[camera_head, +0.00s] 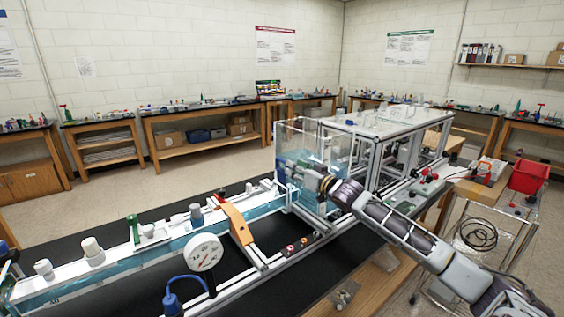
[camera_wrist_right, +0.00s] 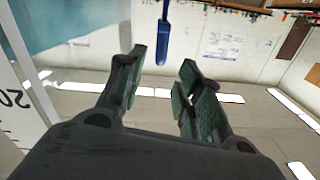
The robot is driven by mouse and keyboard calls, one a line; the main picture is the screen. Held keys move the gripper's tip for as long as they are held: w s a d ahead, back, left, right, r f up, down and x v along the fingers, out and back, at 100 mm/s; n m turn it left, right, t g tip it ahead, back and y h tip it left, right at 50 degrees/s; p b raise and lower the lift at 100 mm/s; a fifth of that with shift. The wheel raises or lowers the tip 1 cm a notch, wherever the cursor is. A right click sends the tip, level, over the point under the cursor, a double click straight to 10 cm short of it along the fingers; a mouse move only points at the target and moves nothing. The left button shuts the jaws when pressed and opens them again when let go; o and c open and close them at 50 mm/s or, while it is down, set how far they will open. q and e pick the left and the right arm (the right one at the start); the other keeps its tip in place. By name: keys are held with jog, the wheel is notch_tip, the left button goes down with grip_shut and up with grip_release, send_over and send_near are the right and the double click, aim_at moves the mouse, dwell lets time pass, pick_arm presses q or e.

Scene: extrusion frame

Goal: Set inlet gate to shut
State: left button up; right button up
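My right gripper (camera_head: 288,166) reaches in from the right to the clear-walled tank (camera_head: 308,145) at the head of the water channel. In the right wrist view its two green-padded fingers (camera_wrist_right: 161,85) are spread apart with nothing between them. A blue handle-like bar (camera_wrist_right: 163,32) hangs beyond the fingertips, in line with the gap and apart from them. It may belong to the inlet gate, but I cannot tell for sure. No gate plate or its setting can be made out in the head view. My left gripper cannot be made out.
The long water channel (camera_head: 125,262) runs to the lower left. A round dial gauge (camera_head: 204,252) and an orange bracket (camera_head: 236,222) stand along it. A white-topped extrusion frame (camera_head: 385,122) stands behind the tank. A wire cart with a red bin (camera_head: 528,177) is at the right.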

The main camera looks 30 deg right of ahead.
aim_at(284, 161)
jog(key=shift+w+a+p, duration=0.15)
jog(key=shift+w+p, duration=0.1)
jog(key=shift+w, duration=1.3)
jog(key=shift+w+a+p, duration=0.1)
jog(key=shift+w+p, duration=0.15)
jog(key=shift+w, duration=1.95)
pick_arm(q)
jog(key=shift+w+d+r, duration=0.15)
jog(key=shift+d+r, duration=0.2)
jog(key=shift+d, duration=0.2)
jog(key=shift+w+d+r, duration=0.15)
jog(key=shift+d+r, duration=0.2)
jog(key=shift+d, duration=0.2)
pick_arm(e)
jog(key=shift+w+a, duration=0.1)
jog(key=shift+w, duration=0.45)
